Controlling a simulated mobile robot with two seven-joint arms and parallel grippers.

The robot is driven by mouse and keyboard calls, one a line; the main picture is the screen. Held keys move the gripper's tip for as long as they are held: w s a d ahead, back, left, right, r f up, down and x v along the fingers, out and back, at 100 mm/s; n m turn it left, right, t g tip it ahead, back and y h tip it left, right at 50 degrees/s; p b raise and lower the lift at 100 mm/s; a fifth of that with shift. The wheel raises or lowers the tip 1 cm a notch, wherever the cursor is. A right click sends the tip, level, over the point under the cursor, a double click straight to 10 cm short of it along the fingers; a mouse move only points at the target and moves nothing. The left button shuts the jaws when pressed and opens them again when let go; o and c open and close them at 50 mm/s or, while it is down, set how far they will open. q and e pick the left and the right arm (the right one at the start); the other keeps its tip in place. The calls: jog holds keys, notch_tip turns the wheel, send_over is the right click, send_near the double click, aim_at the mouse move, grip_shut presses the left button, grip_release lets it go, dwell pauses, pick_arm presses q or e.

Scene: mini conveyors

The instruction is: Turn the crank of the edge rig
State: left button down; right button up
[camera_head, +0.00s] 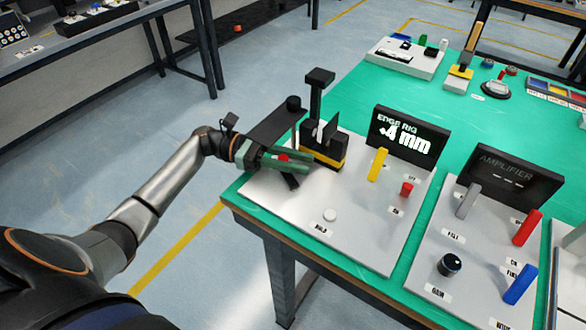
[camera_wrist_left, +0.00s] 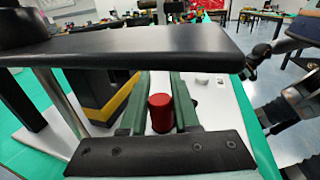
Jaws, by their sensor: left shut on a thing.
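The edge rig is a white plate (camera_head: 345,222) with a black display (camera_head: 401,138) reading "EDGE RIG +4 mm". A black and yellow block (camera_head: 322,155) stands on the plate; it also shows in the left wrist view (camera_wrist_left: 103,100). My left gripper (camera_head: 292,160), with green fingers, is shut on the red crank handle (camera_head: 283,157) beside this block. In the left wrist view the red handle (camera_wrist_left: 161,112) stands between the two fingers. The crank's arm is mostly hidden under the fingers. An arm, apparently my right one, shows at the right of the wrist view; its fingers are unclear.
A yellow lever (camera_head: 377,165), a red knob (camera_head: 406,189) and a white button (camera_head: 330,215) stand on the rig plate. The amplifier panel (camera_head: 513,176) is to the right. A black bar (camera_head: 276,124) and a post (camera_head: 317,95) rise close behind my gripper.

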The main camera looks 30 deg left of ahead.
pick_arm(q)
jog(key=m+g, duration=0.1)
jog(key=m+g+b, duration=0.1)
jog(key=shift+w+d+f+g, duration=0.15)
jog(key=shift+d+g, duration=0.1)
jog(key=shift+g, duration=0.15)
jog(key=g+b, duration=0.1)
jog(key=m+g, duration=0.1)
jog(key=shift+d+g+b, duration=0.25)
jog(key=shift+g+b, duration=0.05)
jog(key=shift+b, duration=0.05)
jog(key=shift+d+m+g+b, duration=0.25)
jog(key=shift+m+g+b, duration=0.35)
jog(key=shift+m+g, duration=0.5)
jog(key=shift+d+m+g, duration=0.1)
jog(key=shift+m+g, duration=0.2)
jog(key=shift+g, duration=0.4)
pick_arm(e)
jog(key=shift+h, duration=0.3)
jog(key=shift+s+d+f, duration=0.2)
jog(key=shift+d+f, duration=0.05)
jog(key=shift+f, duration=0.5)
jog(key=shift+s+d+f, duration=0.2)
jog(key=shift+d+f, duration=0.05)
jog(key=shift+f, duration=0.5)
jog(key=shift+s+d+f, duration=0.2)
jog(key=shift+d+f, duration=0.05)
jog(key=shift+f, duration=0.5)
